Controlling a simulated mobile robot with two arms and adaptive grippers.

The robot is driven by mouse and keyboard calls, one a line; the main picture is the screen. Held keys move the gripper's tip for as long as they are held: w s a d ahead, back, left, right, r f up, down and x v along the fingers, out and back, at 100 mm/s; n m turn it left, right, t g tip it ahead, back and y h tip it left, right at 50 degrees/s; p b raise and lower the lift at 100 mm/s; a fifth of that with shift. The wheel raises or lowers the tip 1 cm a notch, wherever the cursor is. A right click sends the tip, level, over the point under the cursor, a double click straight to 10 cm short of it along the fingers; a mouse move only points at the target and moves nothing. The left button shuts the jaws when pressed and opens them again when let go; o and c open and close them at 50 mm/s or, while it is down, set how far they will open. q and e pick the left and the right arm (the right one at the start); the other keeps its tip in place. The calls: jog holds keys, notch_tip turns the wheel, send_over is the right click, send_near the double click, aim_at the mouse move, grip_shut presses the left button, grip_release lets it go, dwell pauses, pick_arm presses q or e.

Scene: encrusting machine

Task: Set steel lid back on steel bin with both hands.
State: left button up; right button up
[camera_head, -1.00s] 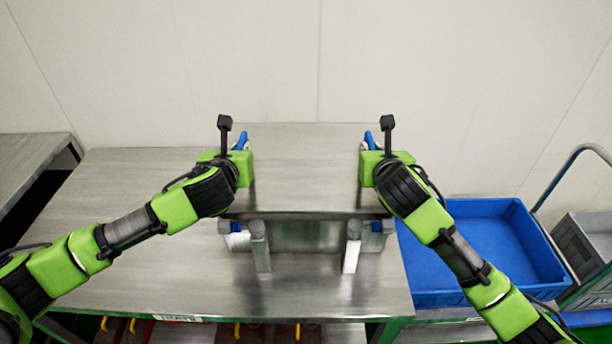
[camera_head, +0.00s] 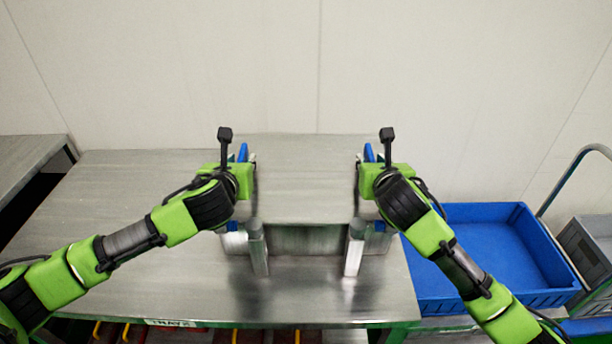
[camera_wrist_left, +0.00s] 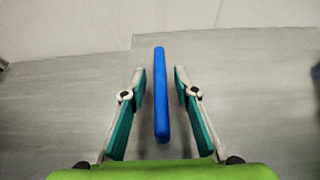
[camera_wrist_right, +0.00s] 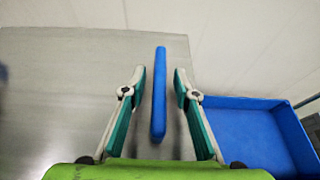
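The steel lid (camera_head: 305,180) lies level over the steel bin (camera_head: 305,240), which stands on the steel table. The lid appears to rest on the bin; the contact line is hard to see. Blue handles stand at the lid's left (camera_head: 243,153) and right (camera_head: 369,153) sides. My left gripper (camera_wrist_left: 160,85) is open, its fingers on either side of the left blue handle (camera_wrist_left: 161,95) with gaps on both sides. My right gripper (camera_wrist_right: 159,85) is open around the right blue handle (camera_wrist_right: 159,95), also with gaps. In the head view the fingertips are mostly hidden.
The steel table (camera_head: 130,215) is clear to the left. Light posts (camera_head: 257,247) stand at the bin's front corners. A blue crate (camera_head: 480,250) on a cart is right of the table, with a grey crate (camera_head: 588,245) beyond. A wall stands behind.

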pick_arm(q)
jog(key=v, duration=1.1)
jog(key=shift+s+r, duration=0.25)
jog(key=shift+s, duration=0.2)
pick_arm(e)
jog(key=shift+s, duration=0.15)
jog(key=v, duration=1.1)
jog(key=shift+s+r, duration=0.25)
jog(key=shift+s, duration=0.1)
pick_arm(q)
jog(key=shift+s, duration=0.1)
pick_arm(e)
jog(key=shift+f, duration=0.1)
